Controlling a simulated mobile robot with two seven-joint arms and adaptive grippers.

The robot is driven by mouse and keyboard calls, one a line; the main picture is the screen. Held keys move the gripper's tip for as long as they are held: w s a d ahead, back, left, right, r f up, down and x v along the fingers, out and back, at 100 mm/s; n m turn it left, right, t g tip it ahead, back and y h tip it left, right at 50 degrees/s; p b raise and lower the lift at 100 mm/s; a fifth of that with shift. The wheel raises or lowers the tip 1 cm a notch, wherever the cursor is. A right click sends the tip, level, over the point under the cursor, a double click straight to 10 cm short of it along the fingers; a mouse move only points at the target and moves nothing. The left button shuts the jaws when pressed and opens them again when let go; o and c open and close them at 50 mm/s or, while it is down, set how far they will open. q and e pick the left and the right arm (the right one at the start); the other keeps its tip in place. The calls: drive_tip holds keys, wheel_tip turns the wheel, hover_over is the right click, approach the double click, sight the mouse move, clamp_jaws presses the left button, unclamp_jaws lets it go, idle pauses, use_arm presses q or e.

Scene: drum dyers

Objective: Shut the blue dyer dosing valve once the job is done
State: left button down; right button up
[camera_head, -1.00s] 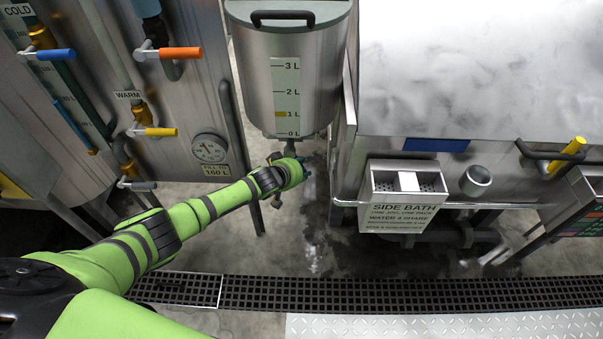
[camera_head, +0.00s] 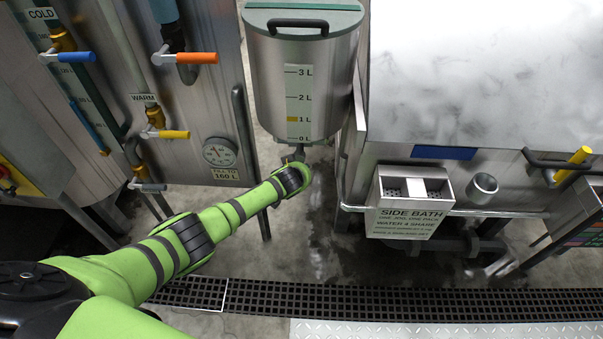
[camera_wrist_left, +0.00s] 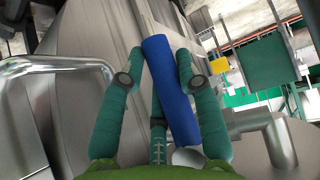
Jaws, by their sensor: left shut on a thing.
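In the left wrist view a long blue handle (camera_wrist_left: 172,95) lies between the two teal fingers of my left gripper (camera_wrist_left: 161,62), which is shut on it. It looks like the dosing valve's handle. In the head view my green left arm reaches under the steel dosing vessel (camera_head: 305,85), to its outlet (camera_head: 299,153). The hand and the blue handle are hidden there behind my wrist. The vessel has a 0 to 3 L scale (camera_head: 299,105) with a yellow mark at 1 L. The vessel's liquid level cannot be told. My right gripper is not in view.
The left machine has a blue-handled COLD valve (camera_head: 67,56), an orange-handled valve (camera_head: 183,57), a yellow-handled WARM valve (camera_head: 165,134) and a gauge (camera_head: 219,152). A steel side bath (camera_head: 412,203) stands to the right. A floor grate (camera_head: 370,303) runs along the front.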

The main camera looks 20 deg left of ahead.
use_arm(q)
drive_tip(key=shift+a, duration=0.15)
drive_tip(key=c, duration=0.8)
unclamp_jaws()
drive_tip(key=shift+c, duration=0.2)
drive_tip(key=v, duration=1.2)
drive_tip(key=shift+w, duration=0.1)
